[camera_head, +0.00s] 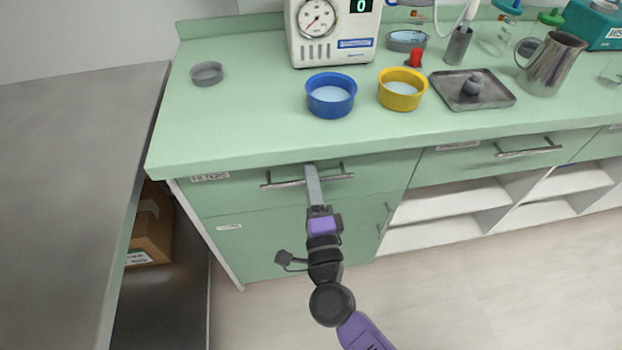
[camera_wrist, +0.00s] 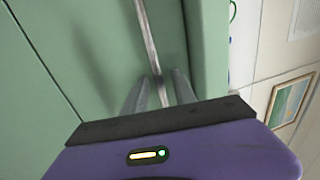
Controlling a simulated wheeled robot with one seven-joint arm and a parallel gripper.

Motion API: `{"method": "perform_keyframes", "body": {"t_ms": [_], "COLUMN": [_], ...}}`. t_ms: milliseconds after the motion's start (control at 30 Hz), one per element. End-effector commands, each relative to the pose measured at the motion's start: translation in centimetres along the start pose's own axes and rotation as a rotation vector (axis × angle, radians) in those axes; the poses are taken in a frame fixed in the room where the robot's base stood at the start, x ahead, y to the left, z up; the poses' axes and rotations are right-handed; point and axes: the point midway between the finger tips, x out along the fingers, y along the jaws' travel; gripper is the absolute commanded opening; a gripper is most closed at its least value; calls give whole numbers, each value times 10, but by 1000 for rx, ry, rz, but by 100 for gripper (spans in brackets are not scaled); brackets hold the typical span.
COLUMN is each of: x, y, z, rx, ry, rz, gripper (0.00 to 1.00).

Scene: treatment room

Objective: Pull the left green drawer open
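The left green drawer (camera_head: 230,196) is in the counter's front, under the worktop, and looks closed. Its metal bar handle (camera_head: 335,178) runs across the front; the bar also shows in the wrist view (camera_wrist: 148,35). My gripper (camera_head: 312,170) is at the middle of the handle and hides part of it in the head view. In the wrist view my gripper (camera_wrist: 160,84) has its two fingers apart, one on each side of the bar, with gaps visible between bar and fingers. It holds nothing.
The green worktop (camera_head: 250,133) overhangs the drawer and carries a blue bowl (camera_head: 331,108), a yellow bowl (camera_head: 413,99) and a metal tray (camera_head: 500,101). A grey table (camera_head: 60,190) stands at the left. The floor (camera_head: 470,300) in front is clear.

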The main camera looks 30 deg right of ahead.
Motion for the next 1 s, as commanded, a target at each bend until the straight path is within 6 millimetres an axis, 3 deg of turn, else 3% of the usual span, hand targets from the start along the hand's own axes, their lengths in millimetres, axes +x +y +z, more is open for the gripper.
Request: {"method": "perform_keyframes", "body": {"t_ms": [133, 300, 1000], "x": [0, 0, 0], "y": [0, 0, 0], "z": [0, 0, 0], "rx": [0, -1, -1], "ry": [0, 0, 0], "rz": [0, -1, 0], "gripper": [32, 1, 0]}}
